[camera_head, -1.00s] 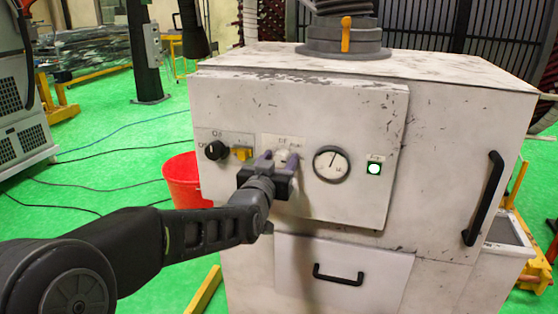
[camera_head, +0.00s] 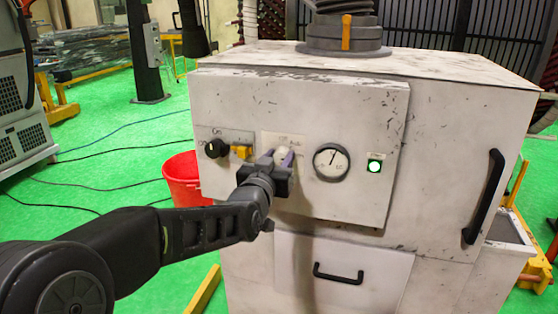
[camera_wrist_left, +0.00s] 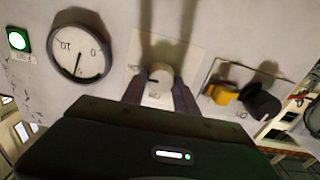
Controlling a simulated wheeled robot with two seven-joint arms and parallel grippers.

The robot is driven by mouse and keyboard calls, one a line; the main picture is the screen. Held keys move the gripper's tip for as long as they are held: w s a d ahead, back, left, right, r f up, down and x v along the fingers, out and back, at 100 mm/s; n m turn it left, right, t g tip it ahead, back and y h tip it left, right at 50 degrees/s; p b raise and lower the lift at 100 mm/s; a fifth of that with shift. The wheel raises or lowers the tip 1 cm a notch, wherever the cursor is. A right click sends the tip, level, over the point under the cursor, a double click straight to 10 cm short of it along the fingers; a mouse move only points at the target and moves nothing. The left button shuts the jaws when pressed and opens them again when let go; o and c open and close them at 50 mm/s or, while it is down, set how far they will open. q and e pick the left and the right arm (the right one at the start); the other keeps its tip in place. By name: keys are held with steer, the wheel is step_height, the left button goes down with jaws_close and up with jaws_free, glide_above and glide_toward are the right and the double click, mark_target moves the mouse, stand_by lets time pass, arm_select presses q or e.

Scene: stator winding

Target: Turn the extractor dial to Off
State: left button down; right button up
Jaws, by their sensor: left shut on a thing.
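The extractor (camera_head: 450,130) is a scuffed white cabinet with a raised control panel. Its pale dial (camera_head: 284,146) sits on a light label plate between the yellow switch and the gauge. My left gripper (camera_head: 276,156) is at the panel with its purple-grey fingers shut on the dial. In the left wrist view the two fingers (camera_wrist_left: 160,92) stand on either side of the dial (camera_wrist_left: 157,82), whose dark pointer mark shows. The label lettering is too small to read surely. The right gripper is not in view.
A black knob (camera_head: 215,148) and a yellow switch (camera_head: 241,152) are left of the dial. A round gauge (camera_head: 331,162) and a lit green lamp (camera_head: 375,166) are to its right. A red bucket (camera_head: 182,178) stands left of the cabinet. A drawer handle (camera_head: 338,274) is below.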

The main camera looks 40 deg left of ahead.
arm_select(q)
steer(key=shift+f+n+b, duration=0.2)
steer(key=shift+n+b, duration=0.2)
steer(key=shift+b, duration=0.25)
steer(key=n+b, duration=0.6)
steer(key=b, duration=0.1)
steer(key=shift+f+b, duration=0.1)
steer(key=shift+b, duration=0.25)
steer(key=n+b, duration=0.2)
steer(key=n, duration=0.3)
steer(key=shift+a+b, duration=0.15)
steer(key=shift+b, duration=0.2)
steer(key=n+b, duration=0.1)
steer(key=n, duration=0.1)
steer(key=shift+n, duration=0.4)
steer(key=shift+n+b, duration=0.45)
steer(key=shift+n, duration=1.05)
steer(key=c, duration=0.9)
jaws_free()
steer(key=shift+c, duration=0.2)
